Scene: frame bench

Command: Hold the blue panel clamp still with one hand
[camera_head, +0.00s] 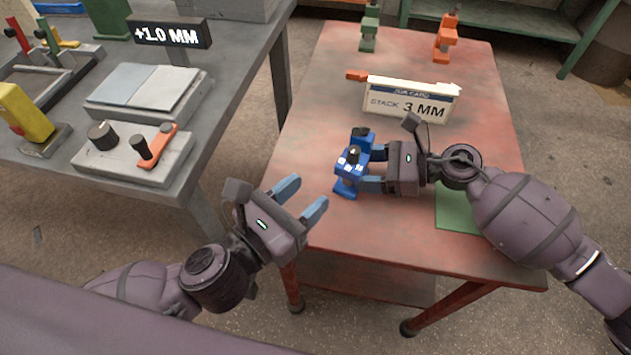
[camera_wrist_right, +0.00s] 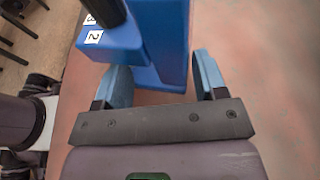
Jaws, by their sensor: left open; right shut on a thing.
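The blue panel clamp (camera_head: 349,172) stands upright near the left edge of the red table (camera_head: 318,110). My right gripper (camera_head: 368,171) is shut on the clamp from its right side. In the right wrist view the blue clamp body (camera_wrist_right: 165,35) sits between the two light-blue fingers (camera_wrist_right: 160,85), with white number labels on its left part. My left gripper (camera_head: 301,198) is open and empty, left of and nearer than the clamp, apart from it, by the table's left edge.
A sign reading "STACK 3 MM" (camera_head: 410,100) stands behind the clamp. A green clamp (camera_head: 369,28) and an orange clamp (camera_head: 446,38) stand at the table's far end. A green mat (camera_head: 456,212) lies under my right arm. A grey bench (camera_head: 225,90) with fixtures is left, across a gap.

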